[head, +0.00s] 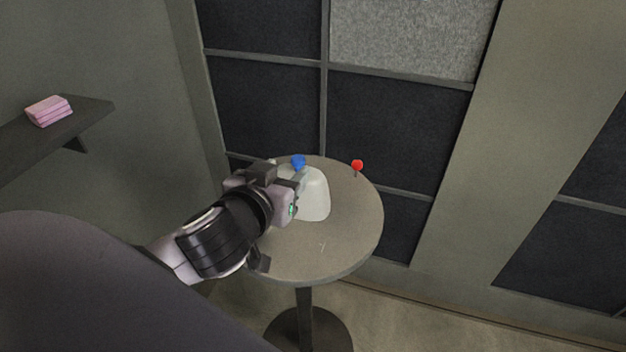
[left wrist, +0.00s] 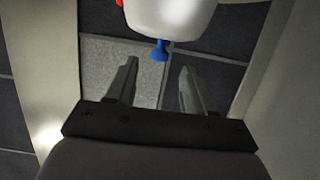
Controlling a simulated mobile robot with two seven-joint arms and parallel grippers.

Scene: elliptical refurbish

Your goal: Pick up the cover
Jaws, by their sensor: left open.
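The cover (head: 316,197) is a white, rounded dome with a blue knob (head: 298,161) on top, standing on a round table. My left gripper (head: 297,180) is in front of the cover and hides part of it in the head view. In the left wrist view the cover (left wrist: 172,15) shows at the top edge, with its blue knob (left wrist: 160,51) just beyond the gap between the fingertips. The left gripper (left wrist: 158,66) is open and nothing is between its fingers. I cannot tell whether it touches the cover. My right gripper is not in view.
The round table (head: 350,235) has bare room at its front and right. A small red-topped object (head: 357,166) stands near its back right edge. A dark wall shelf (head: 75,118) at the left holds pink folded items (head: 49,110). A panelled wall is close behind the table.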

